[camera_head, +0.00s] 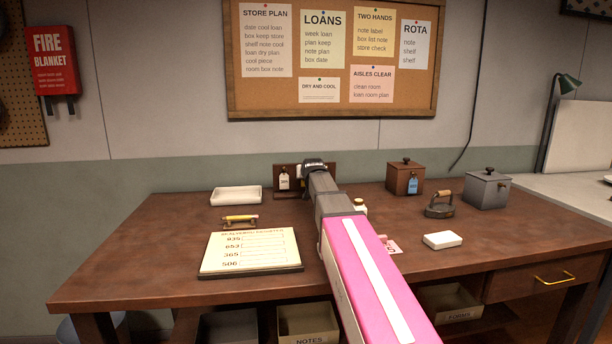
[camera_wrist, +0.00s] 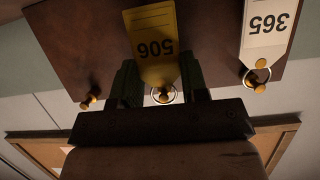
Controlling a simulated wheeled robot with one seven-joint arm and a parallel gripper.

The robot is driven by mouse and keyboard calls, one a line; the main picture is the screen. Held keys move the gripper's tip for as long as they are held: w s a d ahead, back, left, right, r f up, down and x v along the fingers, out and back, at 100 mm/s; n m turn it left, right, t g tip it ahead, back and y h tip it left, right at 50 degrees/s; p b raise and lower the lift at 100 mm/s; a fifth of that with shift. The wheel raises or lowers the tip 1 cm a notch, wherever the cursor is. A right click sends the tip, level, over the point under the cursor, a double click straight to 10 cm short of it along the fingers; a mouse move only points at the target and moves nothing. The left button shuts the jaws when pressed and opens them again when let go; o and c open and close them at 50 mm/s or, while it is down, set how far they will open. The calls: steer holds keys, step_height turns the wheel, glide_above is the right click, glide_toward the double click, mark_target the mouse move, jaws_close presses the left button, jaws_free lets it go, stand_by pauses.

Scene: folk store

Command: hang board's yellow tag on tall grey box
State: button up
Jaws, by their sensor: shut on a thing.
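The brown tag board (camera_head: 277,182) stands at the back of the table, partly hidden by my arm. The yellow tag (camera_wrist: 155,45), marked 506, is between my gripper's (camera_wrist: 158,78) fingers, its ring at a brass peg of the board (camera_wrist: 75,45). The wrist picture is upside down. My gripper (camera_head: 314,164) is shut on the yellow tag. A white tag (camera_wrist: 268,28), marked 365, hangs on the neighbouring peg; another peg (camera_wrist: 88,101) is bare. The grey box (camera_head: 486,190), with a dark knob on its lid, stands at the table's right, far from my gripper.
A brown box (camera_head: 405,178) with a blue tag (camera_head: 413,185) and a dark iron (camera_head: 440,206) stand left of the grey box. A white block (camera_head: 442,240) lies nearer the front.

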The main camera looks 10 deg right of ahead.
steer(key=shift+s, duration=0.9)
steer(key=shift+s, duration=0.15)
steer(key=shift+v, duration=1.7)
steer(key=shift+f, duration=0.15)
